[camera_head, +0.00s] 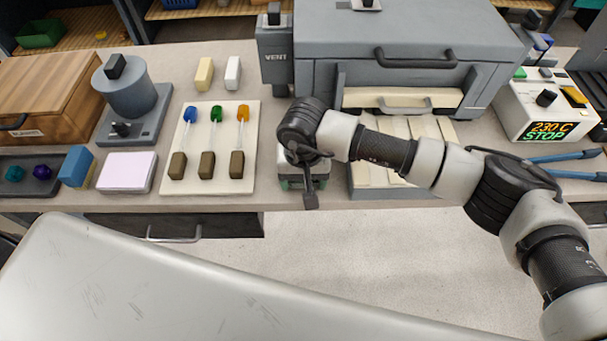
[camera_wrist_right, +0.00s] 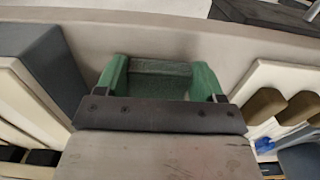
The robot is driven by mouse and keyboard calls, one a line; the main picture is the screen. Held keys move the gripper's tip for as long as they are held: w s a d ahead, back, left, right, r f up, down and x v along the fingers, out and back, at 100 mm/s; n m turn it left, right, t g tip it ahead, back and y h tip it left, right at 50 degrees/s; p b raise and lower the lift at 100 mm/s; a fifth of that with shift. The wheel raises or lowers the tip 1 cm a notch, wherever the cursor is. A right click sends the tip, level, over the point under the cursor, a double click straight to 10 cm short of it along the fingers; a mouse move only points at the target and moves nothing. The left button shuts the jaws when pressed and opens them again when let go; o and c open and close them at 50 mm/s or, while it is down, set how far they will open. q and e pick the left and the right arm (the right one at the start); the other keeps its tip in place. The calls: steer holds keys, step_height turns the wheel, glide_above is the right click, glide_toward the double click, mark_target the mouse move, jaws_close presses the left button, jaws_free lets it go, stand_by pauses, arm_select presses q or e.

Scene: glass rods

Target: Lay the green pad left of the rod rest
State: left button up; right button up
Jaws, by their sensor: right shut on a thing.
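My right gripper (camera_head: 303,182) points down at the front of the bench, just right of the cream board with three rods, which I take as the rod rest (camera_head: 245,145). The rods on the rest have blue, green and orange tips and dark brown grips. My left gripper is out of view.
Left of the rest lie a pale lilac block (camera_head: 127,171) and a blue block (camera_head: 75,166). A grey press (camera_head: 130,100) stands behind them. A slatted tray (camera_head: 372,192) is close on the gripper's right, below the grey oven (camera_head: 400,35). Small yellow and white blocks are behind the rest.

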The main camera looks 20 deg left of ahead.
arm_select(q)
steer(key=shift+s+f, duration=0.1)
arm_select(e)
steer(key=shift+f, duration=0.1)
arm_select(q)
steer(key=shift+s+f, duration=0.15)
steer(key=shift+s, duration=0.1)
arm_select(e)
steer(key=o, duration=0.9)
steer(key=shift+r, duration=0.3)
arm_select(q)
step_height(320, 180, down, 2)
steer(key=b, duration=0.2)
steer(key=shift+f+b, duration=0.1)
steer(key=shift+b, duration=0.2)
arm_select(e)
step_height(320, 180, up, 12)
steer(key=shift+f, duration=0.1)
